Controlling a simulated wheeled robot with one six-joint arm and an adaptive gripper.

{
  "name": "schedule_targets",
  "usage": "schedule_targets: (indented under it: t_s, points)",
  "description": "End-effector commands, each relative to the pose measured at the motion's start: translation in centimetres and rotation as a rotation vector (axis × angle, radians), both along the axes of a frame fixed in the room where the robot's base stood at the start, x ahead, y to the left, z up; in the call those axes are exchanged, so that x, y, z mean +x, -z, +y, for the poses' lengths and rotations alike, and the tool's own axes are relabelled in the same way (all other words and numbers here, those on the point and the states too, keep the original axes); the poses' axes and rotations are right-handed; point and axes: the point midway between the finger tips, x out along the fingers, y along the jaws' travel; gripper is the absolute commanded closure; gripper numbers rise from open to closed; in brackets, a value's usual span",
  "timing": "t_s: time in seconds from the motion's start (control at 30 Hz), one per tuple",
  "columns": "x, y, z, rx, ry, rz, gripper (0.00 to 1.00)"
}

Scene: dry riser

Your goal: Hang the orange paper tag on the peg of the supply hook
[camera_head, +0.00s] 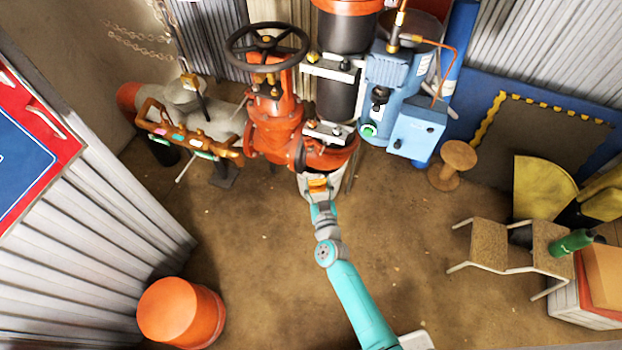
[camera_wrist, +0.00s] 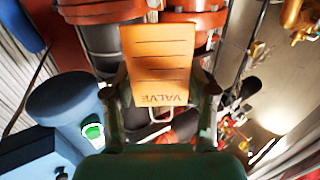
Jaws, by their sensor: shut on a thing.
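My gripper (camera_head: 319,192) is shut on the orange paper tag (camera_wrist: 158,62). In the wrist view the tag stands between the two dark fingers (camera_wrist: 160,88), with the word VALVE upside down near its lower edge. In the head view the tag (camera_head: 318,185) is a small orange patch at the gripper's tip, just below the red pipe flange. I cannot clearly make out the supply hook or its peg in either view; the tag and fingers cover the middle of the wrist view.
A red valve (camera_head: 272,118) with a dark handwheel (camera_head: 266,46) stands left of the gripper's tip. A blue pump unit (camera_head: 392,75) stands to the right. A brown rack with coloured tags (camera_head: 188,135) is farther left. A round stool (camera_head: 458,158) stands right; the middle floor is clear.

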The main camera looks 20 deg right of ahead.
Motion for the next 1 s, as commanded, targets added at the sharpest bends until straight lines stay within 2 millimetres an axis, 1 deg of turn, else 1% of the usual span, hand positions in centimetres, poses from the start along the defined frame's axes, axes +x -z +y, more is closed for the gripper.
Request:
schedule_targets:
  t_s: [0.03, 0.1, 0.33, 1.0]
  points:
    - [0.6, -0.3, 0.5, 0.003, -0.002, 0.003, 0.61]
    - [1.1, -0.5, 0.9, 0.004, -0.002, 0.010, 0.61]
    - [1.8, -0.7, 1.3, 0.005, -0.003, 0.019, 0.61]
    - [4.3, -0.4, -0.6, 0.005, -0.002, 0.019, 0.61]
